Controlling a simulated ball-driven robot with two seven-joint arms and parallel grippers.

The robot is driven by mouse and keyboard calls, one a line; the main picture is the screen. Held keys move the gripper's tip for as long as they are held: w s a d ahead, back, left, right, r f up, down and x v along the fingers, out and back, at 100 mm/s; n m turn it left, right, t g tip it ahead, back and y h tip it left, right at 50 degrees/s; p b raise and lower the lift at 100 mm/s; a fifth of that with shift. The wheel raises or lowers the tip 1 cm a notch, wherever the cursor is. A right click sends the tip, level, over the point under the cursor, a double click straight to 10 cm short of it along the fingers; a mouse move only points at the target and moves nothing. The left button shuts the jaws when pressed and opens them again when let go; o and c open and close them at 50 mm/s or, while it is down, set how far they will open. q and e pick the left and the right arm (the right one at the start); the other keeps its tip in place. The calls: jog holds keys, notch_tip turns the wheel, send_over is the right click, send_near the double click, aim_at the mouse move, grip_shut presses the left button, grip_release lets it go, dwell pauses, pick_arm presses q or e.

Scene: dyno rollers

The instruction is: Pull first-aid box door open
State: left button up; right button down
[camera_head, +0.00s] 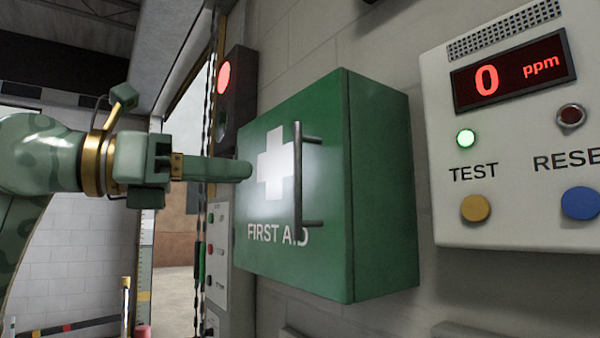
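The green first-aid box (385,190) is mounted on the wall, with a white cross and "FIRST AID" on its front door (270,240). The door looks flush with the box, with no gap visible. A dark vertical bar handle (298,180) stands off the right part of the door. My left gripper (245,170) comes in from the left and points right, its tip in front of the door's left part, left of the cross. It is apart from the handle. Only one finger shows clearly, so its opening is unclear. My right gripper is not in view.
A grey gas panel (510,215) with a red "0 ppm" display, lamps and yellow and blue buttons is on the wall to the right. A red-lit signal lamp (224,77) and a switch panel (217,255) are behind the gripper. An open doorway lies at the left.

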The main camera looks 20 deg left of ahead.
pick_arm(q)
jog(key=p, duration=0.1)
send_over(297, 220)
jog(key=shift+w, duration=0.35)
jog(key=shift+c, duration=0.3)
grip_shut()
